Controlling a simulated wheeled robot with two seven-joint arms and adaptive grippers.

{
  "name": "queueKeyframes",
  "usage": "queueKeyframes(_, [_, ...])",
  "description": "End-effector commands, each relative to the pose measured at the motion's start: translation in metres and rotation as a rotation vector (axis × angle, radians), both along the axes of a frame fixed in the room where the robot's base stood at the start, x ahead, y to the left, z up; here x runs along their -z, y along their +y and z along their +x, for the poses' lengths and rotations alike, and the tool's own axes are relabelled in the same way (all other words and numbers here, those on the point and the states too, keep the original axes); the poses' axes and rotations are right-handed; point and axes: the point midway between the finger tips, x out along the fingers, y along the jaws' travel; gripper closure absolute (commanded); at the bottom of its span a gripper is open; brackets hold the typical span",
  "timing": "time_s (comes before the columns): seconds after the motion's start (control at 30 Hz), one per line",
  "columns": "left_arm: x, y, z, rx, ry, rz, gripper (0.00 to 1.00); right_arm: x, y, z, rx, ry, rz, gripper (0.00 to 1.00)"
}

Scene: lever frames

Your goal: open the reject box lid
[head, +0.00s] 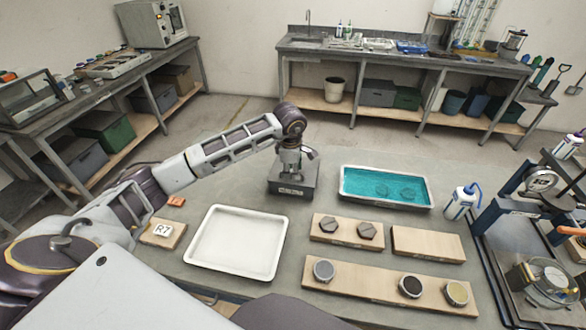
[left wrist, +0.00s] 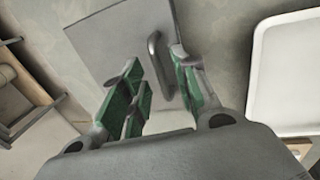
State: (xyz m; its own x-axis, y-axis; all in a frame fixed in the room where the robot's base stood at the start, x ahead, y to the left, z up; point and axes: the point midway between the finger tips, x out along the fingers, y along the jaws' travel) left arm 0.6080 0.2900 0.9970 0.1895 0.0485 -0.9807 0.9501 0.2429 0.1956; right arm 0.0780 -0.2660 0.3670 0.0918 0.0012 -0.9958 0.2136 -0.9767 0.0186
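The reject box (head: 291,192) is a small dark grey box with a label on its front, at the back middle of the bench in the head view. Its flat grey lid (left wrist: 105,38) fills the upper part of the left wrist view and looks shut. A grey bar handle (left wrist: 155,48) stands on the lid. My left gripper (head: 292,166) is over the box, pointing down, and hides part of the lid. In the left wrist view its green-padded fingers (left wrist: 157,75) are open, one on each side of the handle, with visible gaps. My right gripper is not in view.
An empty white tray (head: 238,243) lies in front of the box. A tray of teal liquid (head: 345,196) stands to its right. Wooden boards (head: 428,244) with several discs, a wash bottle (head: 462,201) and apparatus (head: 540,183) are further right. An R7 block (head: 162,232) lies left.

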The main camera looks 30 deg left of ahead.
Motion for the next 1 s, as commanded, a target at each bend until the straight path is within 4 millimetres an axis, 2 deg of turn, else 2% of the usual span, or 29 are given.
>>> queueKeyframes(0.27, [0.0008,-0.0001,0.0,0.0,0.0,0.0,0.71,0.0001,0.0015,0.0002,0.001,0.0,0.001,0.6])
queueKeyframes(0.5, [0.0006,-0.0001,-0.0001,0.0,0.0,0.0,1.0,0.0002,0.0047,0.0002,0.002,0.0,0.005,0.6])
queueKeyframes(1.0, [-0.0015,0.003,0.0005,0.0,-0.001,0.0,1.0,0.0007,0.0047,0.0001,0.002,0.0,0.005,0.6])
